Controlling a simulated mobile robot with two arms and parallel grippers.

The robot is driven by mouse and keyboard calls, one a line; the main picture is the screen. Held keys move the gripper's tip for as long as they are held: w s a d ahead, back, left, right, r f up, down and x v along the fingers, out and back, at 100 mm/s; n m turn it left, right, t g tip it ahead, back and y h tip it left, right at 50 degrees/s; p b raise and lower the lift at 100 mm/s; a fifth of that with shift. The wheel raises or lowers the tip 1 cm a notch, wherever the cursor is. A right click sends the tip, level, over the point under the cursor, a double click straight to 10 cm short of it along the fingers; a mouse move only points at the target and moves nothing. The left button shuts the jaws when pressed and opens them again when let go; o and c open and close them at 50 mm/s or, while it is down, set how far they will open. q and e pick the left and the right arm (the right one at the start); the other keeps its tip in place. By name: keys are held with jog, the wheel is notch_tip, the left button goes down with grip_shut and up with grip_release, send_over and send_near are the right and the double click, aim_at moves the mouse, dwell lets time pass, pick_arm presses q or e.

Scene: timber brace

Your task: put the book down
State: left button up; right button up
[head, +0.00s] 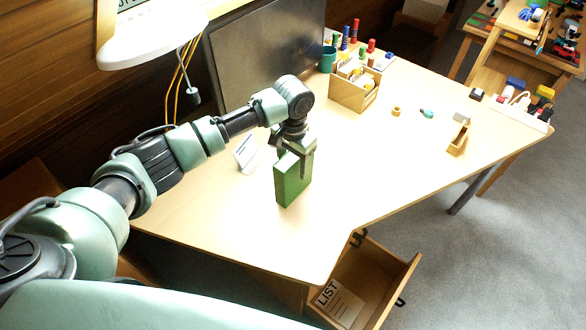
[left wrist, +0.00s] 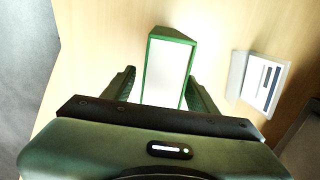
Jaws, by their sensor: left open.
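The green book (head: 292,182) stands upright on the desk (head: 225,218) in the head view, near the desk's front edge. In the left wrist view the book (left wrist: 168,72) shows its white page edges and green covers between the two fingers. My left gripper (head: 301,147) is right above the book, with its fingers on either side of the book's top part. The left wrist view also shows the left gripper (left wrist: 160,90) open, with a finger at each side of the book. My right gripper is not in view.
A small white card (head: 245,153) stands left of the book. A dark monitor (head: 262,58) and a wooden organiser box (head: 354,92) are behind it. An open drawer (head: 384,276) juts out below the front edge.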

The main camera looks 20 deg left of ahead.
pick_arm(q)
notch_tip(320, 180, up, 10)
jog(key=shift+f+b, duration=0.15)
jog(key=shift+b, duration=0.3)
jog(key=shift+f, duration=0.1)
